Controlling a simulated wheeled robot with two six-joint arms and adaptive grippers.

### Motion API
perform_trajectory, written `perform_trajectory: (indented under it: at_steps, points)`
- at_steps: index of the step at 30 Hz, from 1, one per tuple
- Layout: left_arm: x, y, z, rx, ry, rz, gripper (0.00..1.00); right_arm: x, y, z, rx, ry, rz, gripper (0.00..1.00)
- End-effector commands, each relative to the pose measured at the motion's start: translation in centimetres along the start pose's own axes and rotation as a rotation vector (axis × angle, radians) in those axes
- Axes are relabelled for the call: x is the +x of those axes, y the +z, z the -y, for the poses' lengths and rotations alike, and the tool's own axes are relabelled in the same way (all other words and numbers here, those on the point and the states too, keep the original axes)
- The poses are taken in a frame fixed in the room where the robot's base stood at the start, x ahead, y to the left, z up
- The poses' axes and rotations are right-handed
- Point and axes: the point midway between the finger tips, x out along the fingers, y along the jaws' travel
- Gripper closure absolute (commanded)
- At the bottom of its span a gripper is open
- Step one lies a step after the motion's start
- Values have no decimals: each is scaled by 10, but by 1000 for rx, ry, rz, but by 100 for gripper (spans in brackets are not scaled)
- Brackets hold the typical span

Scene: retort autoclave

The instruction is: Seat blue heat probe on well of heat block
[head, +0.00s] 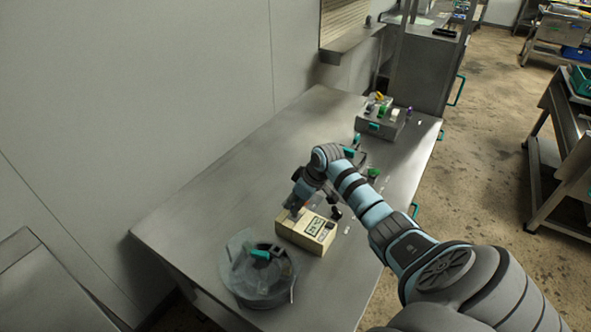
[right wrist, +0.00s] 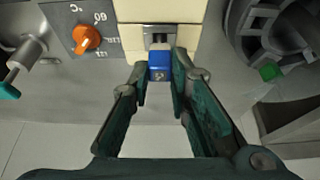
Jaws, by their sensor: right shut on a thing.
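The cream heat block (head: 303,233) stands on the steel table in the head view, with a dark panel on its top. In the right wrist view, cream block faces (right wrist: 185,15) flank a grey slot-like fitting at top centre. My right gripper (right wrist: 160,78) is shut on the blue heat probe (right wrist: 161,66), whose blue body shows between the fingertips, right at that fitting. I cannot tell how deep the probe sits in the well. In the head view my right gripper (head: 296,207) is at the block's left end, and the probe is hidden there. My left gripper is not in view.
A round grey vessel (head: 262,290) with a green handle stands left of the block. An orange knob (right wrist: 87,38) is on a grey panel in the wrist view. A grey box (head: 380,127) with coloured items stands farther back. The table's left part is clear.

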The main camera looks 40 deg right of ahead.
Motion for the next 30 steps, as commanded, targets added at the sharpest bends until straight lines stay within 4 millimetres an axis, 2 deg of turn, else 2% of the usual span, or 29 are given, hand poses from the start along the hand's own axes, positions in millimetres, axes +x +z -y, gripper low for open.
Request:
perform_trajectory:
  at_steps: [30]
  points:
    - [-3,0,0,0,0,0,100,6,2,0,0,0,0,100]
